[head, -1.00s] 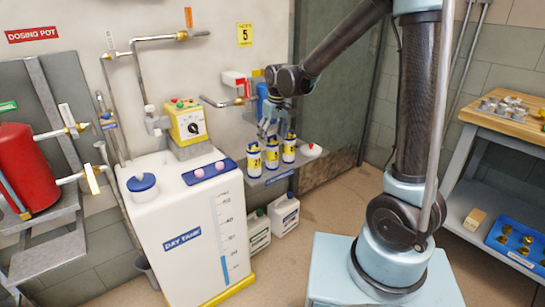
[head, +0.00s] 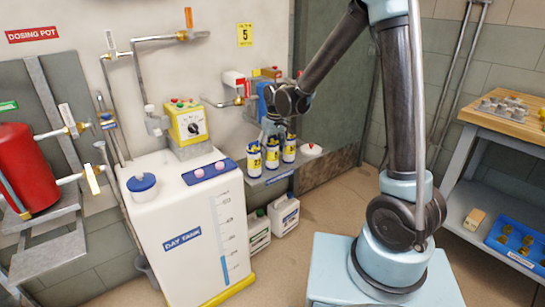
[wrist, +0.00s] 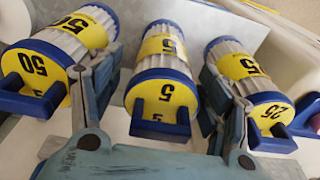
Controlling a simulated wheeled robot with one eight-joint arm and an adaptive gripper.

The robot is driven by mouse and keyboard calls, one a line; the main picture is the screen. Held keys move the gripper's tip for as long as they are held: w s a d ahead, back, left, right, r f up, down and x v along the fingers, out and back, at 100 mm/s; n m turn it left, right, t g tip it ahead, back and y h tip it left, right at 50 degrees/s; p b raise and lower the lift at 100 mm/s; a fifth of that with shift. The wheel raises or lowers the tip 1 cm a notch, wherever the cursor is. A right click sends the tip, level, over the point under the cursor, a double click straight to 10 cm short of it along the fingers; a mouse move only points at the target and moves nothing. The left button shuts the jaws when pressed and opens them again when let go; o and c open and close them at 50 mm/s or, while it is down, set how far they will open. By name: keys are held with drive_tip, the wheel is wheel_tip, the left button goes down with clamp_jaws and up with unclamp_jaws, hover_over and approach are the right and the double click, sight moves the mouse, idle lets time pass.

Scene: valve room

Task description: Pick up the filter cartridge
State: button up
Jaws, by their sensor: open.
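Three white pleated filter cartridges with blue caps and yellow bands stand in a row on a wall shelf. In the wrist view they are marked 50 (wrist: 62,50), 5 (wrist: 163,75) and 25 (wrist: 250,80), each with a blue handle. The head view shows the left (head: 254,160), middle (head: 271,154) and right (head: 289,149) ones. My gripper (wrist: 158,78) is open, its fingers on either side of the middle cartridge, marked 5. I cannot tell whether either finger touches it. In the head view, my gripper (head: 272,128) is just above the cartridges, partly hidden by my arm.
The shelf (head: 280,176) also holds a white round item (head: 312,150) at its right. The white day tank (head: 190,215) stands close on the left. White jugs (head: 285,214) stand on the floor below. A bench (head: 510,125) is at the right; the floor between is clear.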

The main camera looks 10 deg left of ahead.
drive_tip(key=c, duration=1.3)
drive_tip(key=shift+c, duration=0.2)
